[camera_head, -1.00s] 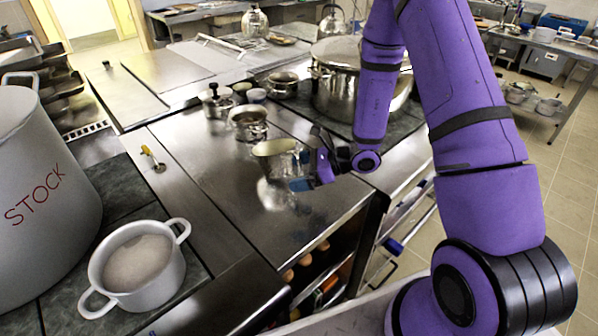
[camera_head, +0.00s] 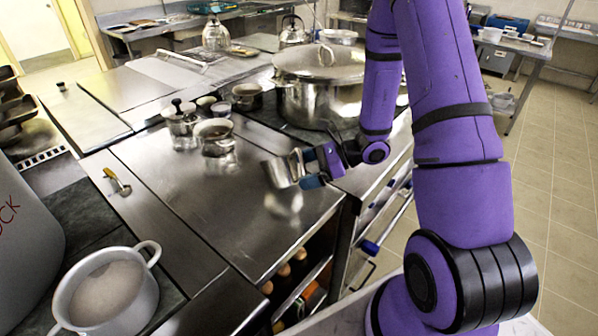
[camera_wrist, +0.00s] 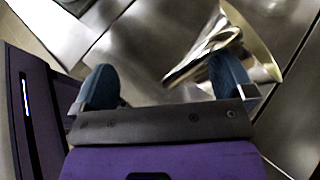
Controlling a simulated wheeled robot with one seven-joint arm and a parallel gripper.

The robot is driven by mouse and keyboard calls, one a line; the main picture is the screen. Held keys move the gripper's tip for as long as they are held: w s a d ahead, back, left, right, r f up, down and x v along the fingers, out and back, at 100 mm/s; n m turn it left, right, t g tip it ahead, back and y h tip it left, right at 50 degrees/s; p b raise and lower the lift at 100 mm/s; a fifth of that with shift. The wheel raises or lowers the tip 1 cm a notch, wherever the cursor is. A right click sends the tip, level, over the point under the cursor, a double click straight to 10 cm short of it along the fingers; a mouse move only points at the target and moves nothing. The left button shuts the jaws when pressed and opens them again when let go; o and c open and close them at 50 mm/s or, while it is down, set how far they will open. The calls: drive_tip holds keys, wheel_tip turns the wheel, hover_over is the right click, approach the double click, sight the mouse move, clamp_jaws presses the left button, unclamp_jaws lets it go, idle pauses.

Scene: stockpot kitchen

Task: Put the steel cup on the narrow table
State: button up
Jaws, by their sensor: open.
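The steel cup (camera_head: 275,172) is by my gripper, over the front right of the steel counter. It looks tilted; whether it touches the counter is unclear. In the wrist view the shiny cup (camera_wrist: 212,40) lies on its side in the picture, its wide mouth to the right. My gripper (camera_head: 303,171) is open. In the wrist view its blue fingers stand apart (camera_wrist: 163,75); the right one overlaps the cup and the left one is clear of it. Contact is hard to tell. A table (camera_head: 518,53) stands at the back right; I cannot tell whether it is the narrow one.
Small steel pots (camera_head: 213,130) stand on the counter (camera_head: 190,190) behind the cup. A large lidded stockpot (camera_head: 320,90) is beyond my gripper. A white pot (camera_head: 105,295) stands at front left. Open tiled floor (camera_head: 560,150) lies to the right.

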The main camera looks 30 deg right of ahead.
clamp_jaws()
idle(0.4)
drive_tip(key=shift+a, duration=0.1)
